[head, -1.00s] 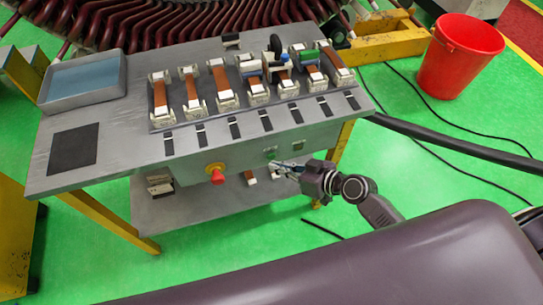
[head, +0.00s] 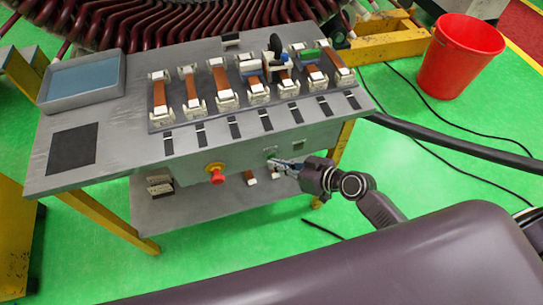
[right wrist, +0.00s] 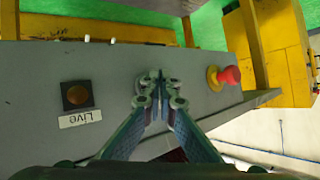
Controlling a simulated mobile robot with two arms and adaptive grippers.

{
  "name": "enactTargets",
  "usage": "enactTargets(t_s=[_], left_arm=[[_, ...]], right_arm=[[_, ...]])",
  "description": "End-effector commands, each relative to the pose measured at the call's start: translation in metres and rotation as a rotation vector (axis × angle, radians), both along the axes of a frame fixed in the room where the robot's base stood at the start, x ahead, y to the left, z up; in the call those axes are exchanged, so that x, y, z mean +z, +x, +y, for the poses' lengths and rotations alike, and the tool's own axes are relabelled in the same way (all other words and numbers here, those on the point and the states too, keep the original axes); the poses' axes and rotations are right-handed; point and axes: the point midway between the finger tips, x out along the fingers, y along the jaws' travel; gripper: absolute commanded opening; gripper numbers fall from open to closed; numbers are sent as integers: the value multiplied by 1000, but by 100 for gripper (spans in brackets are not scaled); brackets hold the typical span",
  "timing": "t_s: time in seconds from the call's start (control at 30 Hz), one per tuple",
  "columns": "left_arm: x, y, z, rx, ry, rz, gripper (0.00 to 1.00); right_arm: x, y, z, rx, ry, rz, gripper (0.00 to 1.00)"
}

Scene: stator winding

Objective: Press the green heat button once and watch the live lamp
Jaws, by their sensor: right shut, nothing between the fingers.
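My right gripper (head: 274,161) is shut and empty, its fingertips at the front panel of the grey bench (head: 215,150). It also shows in the right wrist view (right wrist: 155,80), pointing at the panel. The green heat button is not clearly visible; the fingertips cover that part of the panel, and I cannot tell whether it is pressed. The live lamp (right wrist: 77,95) is a dull orange-brown disc in a dark square, above an upside-down "Live" label (right wrist: 80,119). In the head view the lamp (head: 298,146) is small, right of the fingertips. My left gripper is not in view.
A red mushroom knob on a yellow base (head: 216,174) sticks out left of my gripper; it is close by in the wrist view (right wrist: 229,75). Several coil pieces stand on the bench top. A red bucket (head: 459,56) and black cables lie to the right.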

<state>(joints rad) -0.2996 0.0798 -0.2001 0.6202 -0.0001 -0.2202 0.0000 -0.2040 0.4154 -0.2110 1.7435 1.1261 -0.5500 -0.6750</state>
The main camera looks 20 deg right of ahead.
Motion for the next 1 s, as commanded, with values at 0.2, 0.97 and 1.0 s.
enactTargets(t_s=[0.2,0.97,1.0], left_arm=[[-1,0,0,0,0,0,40],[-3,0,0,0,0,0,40],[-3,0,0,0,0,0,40]], right_arm=[[0,1,0,0,0,0,0],[1,9,0,-1,0,-1,0],[1,9,0,-1,1,-2,0]])
